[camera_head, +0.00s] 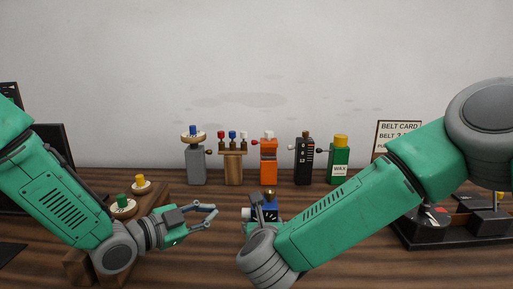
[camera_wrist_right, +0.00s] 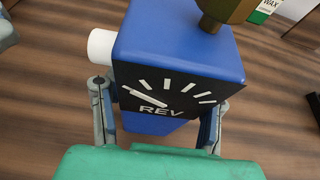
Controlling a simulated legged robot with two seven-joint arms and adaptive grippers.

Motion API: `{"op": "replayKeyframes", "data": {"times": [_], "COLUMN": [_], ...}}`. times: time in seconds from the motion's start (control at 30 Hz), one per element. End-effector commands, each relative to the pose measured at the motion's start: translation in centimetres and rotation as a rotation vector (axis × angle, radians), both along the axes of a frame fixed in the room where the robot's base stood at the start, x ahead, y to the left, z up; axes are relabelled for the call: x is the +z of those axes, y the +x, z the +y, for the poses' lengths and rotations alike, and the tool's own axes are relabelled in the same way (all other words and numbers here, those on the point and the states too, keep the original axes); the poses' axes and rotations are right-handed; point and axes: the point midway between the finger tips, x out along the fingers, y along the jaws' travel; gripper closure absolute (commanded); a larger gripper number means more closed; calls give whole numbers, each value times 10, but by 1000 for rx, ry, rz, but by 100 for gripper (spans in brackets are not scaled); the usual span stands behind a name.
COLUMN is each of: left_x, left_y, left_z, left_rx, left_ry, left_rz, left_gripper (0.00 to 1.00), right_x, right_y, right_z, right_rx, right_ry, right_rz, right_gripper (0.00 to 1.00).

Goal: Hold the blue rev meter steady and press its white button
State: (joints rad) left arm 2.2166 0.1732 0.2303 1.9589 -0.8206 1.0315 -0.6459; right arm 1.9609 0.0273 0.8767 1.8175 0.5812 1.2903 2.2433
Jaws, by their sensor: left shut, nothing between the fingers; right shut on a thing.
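The blue rev meter (camera_wrist_right: 180,45) has a black dial face marked REV and a brass-coloured fitting (camera_wrist_right: 222,12) on top. My right gripper (camera_wrist_right: 160,112) is shut on the rev meter, one finger on each side. In the head view the rev meter (camera_head: 270,212) is partly hidden by my right arm. The white button (camera_wrist_right: 101,46) sticks out of the meter's left side; it also shows in the head view (camera_head: 246,213). My left gripper (camera_head: 214,212) is shut and empty, to the left of the button with a gap between them.
Along the wall stand a grey device (camera_head: 196,165), a wooden stand with coloured knobs (camera_head: 233,168), an orange device (camera_head: 268,165), a black device (camera_head: 303,163) and a green WAX bottle (camera_head: 339,165). A belt card (camera_head: 399,133) and a dark tray (camera_head: 410,242) are at right.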

Motion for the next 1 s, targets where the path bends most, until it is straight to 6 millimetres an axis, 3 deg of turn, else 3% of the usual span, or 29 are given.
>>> {"op": "replayKeyframes", "data": {"times": [0.17, 0.2, 0.23, 0.27, 0.67, 1.0], "left_x": [0, 0, 0, 0, 0, 0], "left_y": [0, 0, 0, 0, 0, 0], "left_z": [0, 0, 0, 0, 0, 0], "left_rx": [0, 0, 0, 0, 0, 0], "left_ry": [0, 0, 0, 0, 0, 0], "left_rz": [0, 0, 0, 0, 0, 0], "left_gripper": [100, 100, 100, 100, 100, 100], "right_x": [-3, -3, -2, -2, 2, 27], "right_y": [-1, -1, -1, -1, -7, -68], "right_z": [1, 1, 1, 1, 0, 1], "right_rx": [3, 3, 3, 2, 1, 4], "right_ry": [1, 1, 1, 1, 0, 1], "right_rz": [6, 6, 6, 5, 2, 3], "right_gripper": [99, 39, 28, 25, 25, 25]}}
